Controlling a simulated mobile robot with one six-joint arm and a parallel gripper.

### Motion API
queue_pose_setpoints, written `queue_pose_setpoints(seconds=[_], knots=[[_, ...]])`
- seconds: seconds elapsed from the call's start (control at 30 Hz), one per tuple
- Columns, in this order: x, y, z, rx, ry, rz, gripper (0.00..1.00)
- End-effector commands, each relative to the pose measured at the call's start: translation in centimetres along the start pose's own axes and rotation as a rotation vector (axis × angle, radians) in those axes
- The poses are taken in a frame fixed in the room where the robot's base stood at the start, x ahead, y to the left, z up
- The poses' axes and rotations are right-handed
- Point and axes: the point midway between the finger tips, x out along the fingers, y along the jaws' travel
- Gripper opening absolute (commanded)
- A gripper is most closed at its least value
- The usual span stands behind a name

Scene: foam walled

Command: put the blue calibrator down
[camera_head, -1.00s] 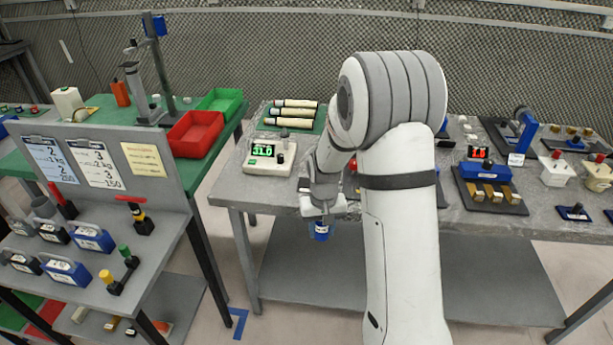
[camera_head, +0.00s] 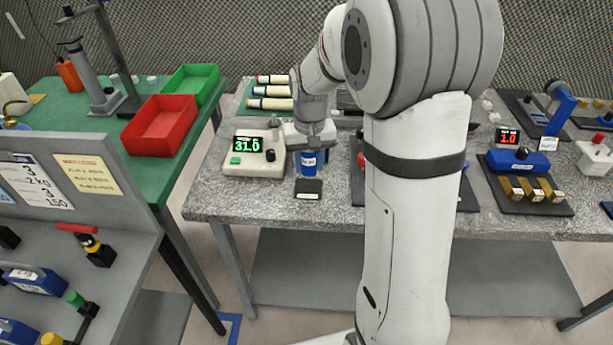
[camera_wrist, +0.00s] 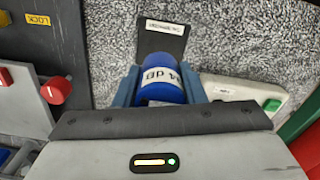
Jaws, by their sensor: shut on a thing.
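The blue calibrator (camera_head: 309,167) is a small blue cylinder with a white label band. In the wrist view the calibrator (camera_wrist: 162,88) lies between the two blue-grey fingers, and its label reads "94 dB". My gripper (camera_head: 310,152) is shut on it and points down over the left part of the grey speckled table (camera_head: 225,201). A small black pad (camera_head: 308,190) with a white label is just in front of the calibrator in the head view. The pad (camera_wrist: 162,38) shows beyond the calibrator in the wrist view. I cannot tell whether the calibrator touches the table.
A white meter (camera_head: 253,155) showing 31.0 stands close on the left. Several cream cylinders (camera_head: 270,91) lie on a green mat behind. A dark panel with a red knob (camera_wrist: 56,91) is on the other side. Bare table lies around the pad.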

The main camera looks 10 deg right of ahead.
Motion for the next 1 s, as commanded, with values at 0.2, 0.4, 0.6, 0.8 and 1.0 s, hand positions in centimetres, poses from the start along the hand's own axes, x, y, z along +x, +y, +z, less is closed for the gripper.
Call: queue_pose_setpoints(seconds=[0.2, 0.4, 0.6, 0.8, 1.0], knots=[[1.9, -0.2, 0.0, -0.004, 0.0, 0.0, 0.14], [4.7, -0.2, 0.0, -0.006, -0.001, 0.0, 0.14], [5.1, -0.3, -0.1, -0.007, 0.003, 0.0, 0.14], [5.5, -0.3, 0.0, -0.007, 0.003, 0.0, 0.14], [5.4, -0.3, 0.0, -0.008, 0.002, 0.0, 0.52]])
